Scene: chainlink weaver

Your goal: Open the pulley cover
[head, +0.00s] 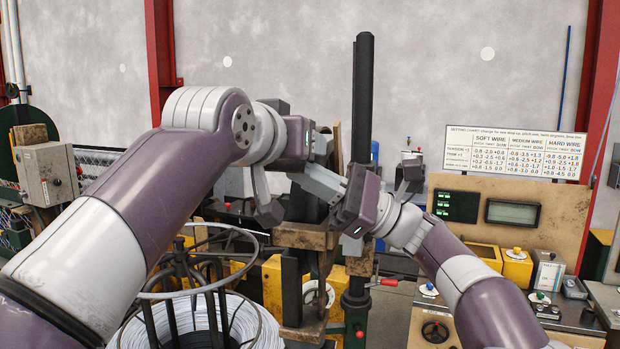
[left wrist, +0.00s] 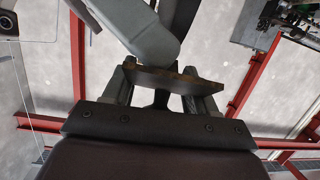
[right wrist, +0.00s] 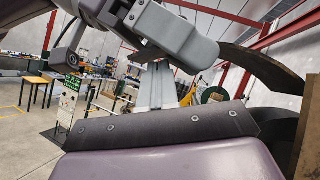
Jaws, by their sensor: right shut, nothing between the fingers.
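I cannot clearly pick out the pulley cover. A dark, curved plate with a brownish edge (left wrist: 175,80) crosses in front of the left fingers in the left wrist view. A similar curved dark piece (right wrist: 265,70) shows at the right of the right wrist view; I cannot tell whether either is the cover. My left gripper (left wrist: 160,95) has its fingers apart; whether they touch the plate is unclear. My right gripper (head: 328,182) is shut and empty, close below and right of the left one, beside the machine's tall black post (head: 363,100). My arms hide much of the machine.
A wire coil (head: 240,325) inside a metal reel frame stands below my left arm. A wooden control panel (head: 540,215) with a settings chart (head: 515,152) stands at the right. A grey control box (head: 45,175) is at the far left. The two grippers crowd each other.

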